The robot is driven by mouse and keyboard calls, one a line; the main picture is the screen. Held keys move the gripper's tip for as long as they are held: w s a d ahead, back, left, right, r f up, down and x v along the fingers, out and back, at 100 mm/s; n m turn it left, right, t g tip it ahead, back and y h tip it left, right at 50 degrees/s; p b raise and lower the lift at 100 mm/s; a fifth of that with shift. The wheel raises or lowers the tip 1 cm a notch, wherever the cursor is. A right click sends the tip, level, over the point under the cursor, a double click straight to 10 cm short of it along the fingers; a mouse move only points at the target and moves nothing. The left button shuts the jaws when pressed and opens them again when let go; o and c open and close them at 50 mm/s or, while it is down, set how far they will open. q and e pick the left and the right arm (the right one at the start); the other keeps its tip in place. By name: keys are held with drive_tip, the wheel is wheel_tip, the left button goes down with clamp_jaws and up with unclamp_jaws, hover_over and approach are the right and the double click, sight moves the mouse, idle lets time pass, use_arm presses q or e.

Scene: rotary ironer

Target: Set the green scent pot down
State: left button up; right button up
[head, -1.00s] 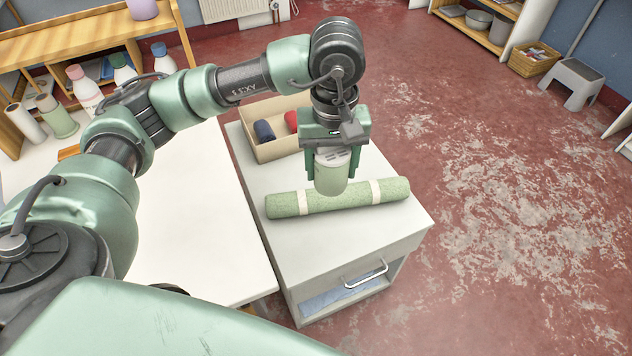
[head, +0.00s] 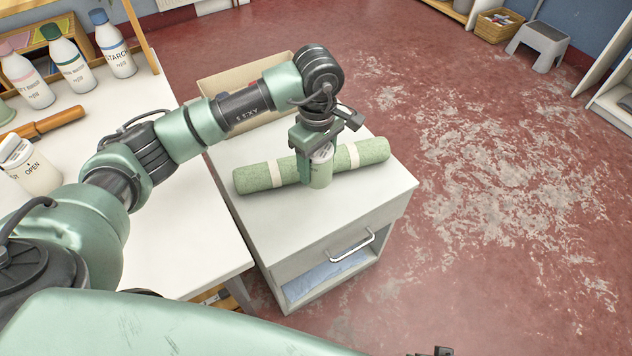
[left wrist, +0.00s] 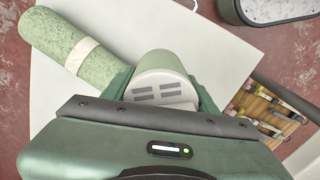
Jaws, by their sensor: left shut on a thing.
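The green scent pot (head: 321,172) is a pale green cylinder with a light, slotted lid. My left gripper (head: 317,178) is shut on it and holds it upright over the white cabinet top (head: 300,218), just on the near side of a green roll (head: 258,179). Whether its base touches the cabinet top I cannot tell. In the left wrist view the pot's slotted lid (left wrist: 160,90) shows between the fingers, close beside the roll (left wrist: 70,45). My right gripper is not clearly in view.
An open cardboard box (head: 225,83) stands at the cabinet's back, partly behind my arm. A white table (head: 190,235) adjoins on the left, with several bottles (head: 68,62) and a white container (head: 33,168). The cabinet's front top is clear.

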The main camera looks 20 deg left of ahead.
use_arm(q)
wheel_tip(320, 180, down, 7)
drive_tip(key=shift+f+b, duration=0.1)
drive_tip(key=shift+b, duration=0.25)
use_arm(e)
drive_tip(key=r, duration=0.3)
drive_tip(key=shift+w, duration=0.35)
use_arm(q)
drive_tip(key=shift+f, duration=0.15)
drive_tip(key=o, duration=1.6)
drive_tip(key=shift+c, duration=0.2)
use_arm(e)
drive_tip(key=shift+w+r, duration=0.1)
drive_tip(key=shift+r, duration=0.3)
use_arm(q)
wheel_tip(320, 180, up, 12)
drive_tip(key=shift+r+p, duration=0.15)
drive_tip(key=shift+p, duration=0.5)
use_arm(e)
drive_tip(key=f, duration=0.2)
drive_tip(key=s+f, duration=0.1)
drive_tip(key=f, duration=0.2)
drive_tip(key=shift+s+f, duration=0.15)
drive_tip(key=shift+s, duration=0.05)
